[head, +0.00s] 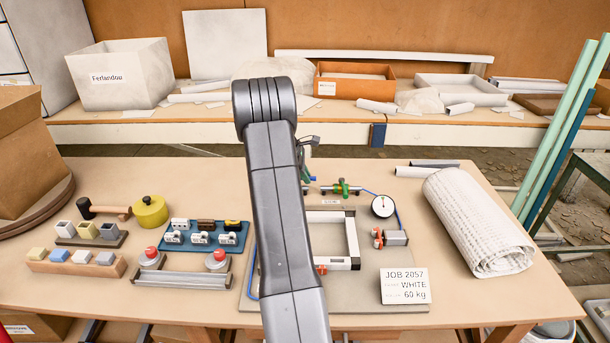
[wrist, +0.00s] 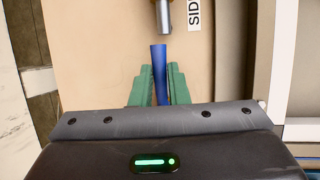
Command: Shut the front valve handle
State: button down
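A blue lever handle (wrist: 158,58) shows in the wrist view, lying lengthwise between the green fingers of my gripper (wrist: 160,85). The fingers are close on both sides of it, with hardly any gap, and appear shut on it. Its far end stands out past the fingertips, just short of a silver metal stem (wrist: 164,18). In the head view, my gripper (head: 305,168) is mostly hidden behind my arm. A bit of blue (head: 311,180) shows just below it, left of a green valve body (head: 342,188) on the pipework. The handle's pivot is not clearly seen.
A round gauge (head: 383,206) and a blue hose are right of the valve body. A light square frame (head: 352,240) stands in front. A blue tray (head: 205,238) of small parts and a white roll (head: 478,220) flank the rig.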

jog(key=shift+s, duration=0.1)
jog(key=m, duration=0.1)
jog(key=s+m+g+p, duration=0.1)
jog(key=m, duration=0.1)
jog(key=s+m+g+p, duration=0.1)
jog(key=shift+a+r+m+h, duration=0.15)
jog(key=shift+a+m+h, duration=0.15)
jog(key=shift+a, duration=0.05)
jog(key=m, duration=0.1)
jog(key=s+a+m+g+p, duration=0.1)
jog(key=m, duration=0.1)
jog(key=m+g+p, duration=0.1)
jog(key=shift+s+a+m, duration=0.25)
jog(key=shift+s+m, duration=0.05)
jog(key=shift+s, duration=0.1)
jog(key=a+m, duration=0.1)
jog(key=m, duration=0.1)
jog(key=s+a+m+g+y+p, duration=0.1)
jog(key=m, duration=0.1)
jog(key=shift+g, duration=0.3)
jog(key=shift+s+a+m+g+y+p, duration=0.1)
jog(key=shift+a+m+g+y+p, duration=0.3)
jog(key=shift+m, duration=0.75)
jog(key=shift+a+m+g+y+p, duration=0.1)
jog(key=shift+a+m+y, duration=0.45)
jog(key=shift+m, duration=0.6)
jog(key=shift+a, duration=0.1)
jog(key=c, duration=1.4)
grip_release()
